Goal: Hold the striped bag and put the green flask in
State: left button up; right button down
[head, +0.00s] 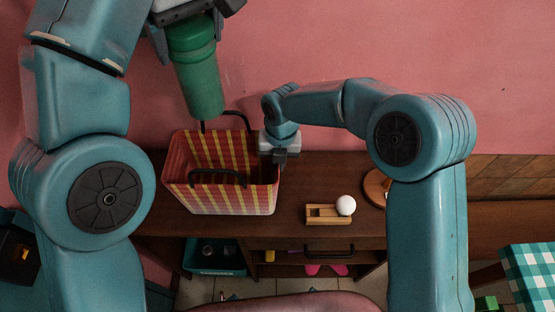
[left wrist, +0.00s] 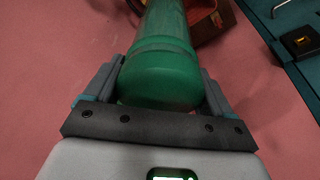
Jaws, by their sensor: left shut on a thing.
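The green flask (head: 195,70) is held between the fingers of my left gripper (head: 190,22), which is shut on it. It hangs slightly tilted, its lower end above the back part of the bag's opening. In the left wrist view the flask (left wrist: 160,65) lies between both fingers. The striped bag (head: 225,200), red and yellow with dark handles, stands open on the wooden shelf top; part of it shows in the left wrist view (left wrist: 208,25). My right gripper (head: 283,155) is at the bag's upper right edge; its fingertips are too small and hidden to read.
A white ball (head: 346,205) sits on a small wooden holder (head: 322,220) right of the bag. A round wooden item (head: 376,187) is partly hidden behind my right arm. A teal bin (head: 210,270) stands below the top. A green checked cloth (head: 530,275) is at far right.

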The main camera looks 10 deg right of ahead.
pick_arm(q)
jog(key=shift+w+f, duration=0.15)
jog(key=shift+f, duration=0.25)
pick_arm(e)
jog(key=shift+w, duration=0.15)
pick_arm(q)
jog(key=o, duration=1.2)
jog(key=shift+f, duration=0.1)
jog(key=shift+s+d+r, duration=0.1)
jog(key=shift+s+r, duration=0.1)
jog(key=shift+r, duration=0.4)
jog(key=s+d, duration=0.2)
jog(key=s, duration=0.1)
jog(key=s+d, duration=0.2)
jog(key=s, duration=0.1)
jog(key=s+d, duration=0.2)
jog(key=s, duration=0.2)
jog(key=shift+d, duration=0.2)
pick_arm(e)
jog(key=c, duration=1.2)
grip_release()
